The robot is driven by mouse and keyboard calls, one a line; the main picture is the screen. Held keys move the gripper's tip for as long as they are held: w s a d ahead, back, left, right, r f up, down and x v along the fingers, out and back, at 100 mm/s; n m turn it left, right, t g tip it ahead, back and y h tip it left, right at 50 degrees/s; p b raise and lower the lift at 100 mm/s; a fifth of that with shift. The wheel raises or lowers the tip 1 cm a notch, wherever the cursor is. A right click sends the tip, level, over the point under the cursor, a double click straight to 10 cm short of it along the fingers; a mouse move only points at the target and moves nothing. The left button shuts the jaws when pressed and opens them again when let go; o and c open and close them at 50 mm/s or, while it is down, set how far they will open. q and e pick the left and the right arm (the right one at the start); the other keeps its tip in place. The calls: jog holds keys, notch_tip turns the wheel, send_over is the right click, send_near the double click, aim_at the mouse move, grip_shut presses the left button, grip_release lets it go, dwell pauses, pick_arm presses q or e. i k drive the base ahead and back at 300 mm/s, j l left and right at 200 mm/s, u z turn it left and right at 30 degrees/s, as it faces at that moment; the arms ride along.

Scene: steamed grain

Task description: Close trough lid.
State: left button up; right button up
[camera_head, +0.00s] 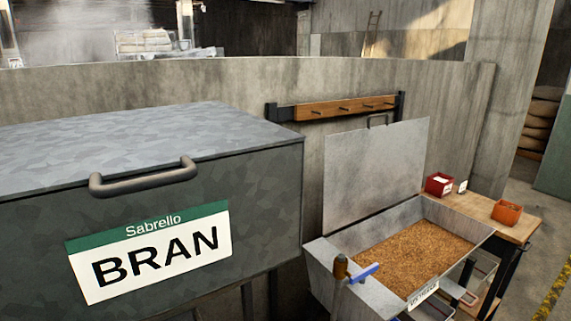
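The metal trough (317,262) stands right of centre in the head view and holds golden-brown grain (405,255). Its flat grey lid (375,175) is open. The lid stands nearly upright along the trough's back side, in front of the concrete wall. A small handle (377,120) sits at the lid's top edge. A tool or fitting with a brown knob and a blue handle (364,273) is at the trough's near left corner; I cannot tell how it is attached. Neither of my grippers shows in this view.
A large dark grey bin labelled BRAN (150,240) fills the left, its top closed. A wooden peg rail (345,108) is on the wall behind the lid. A wooden bench (480,207) at right bears a red container (438,184) and an orange one (506,213).

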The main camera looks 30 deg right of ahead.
aim_at(369, 170)
jog(key=l+z, duration=0.3)
jog(key=z, duration=0.15)
jog(key=l+z, duration=0.6)
jog(key=z, duration=0.25)
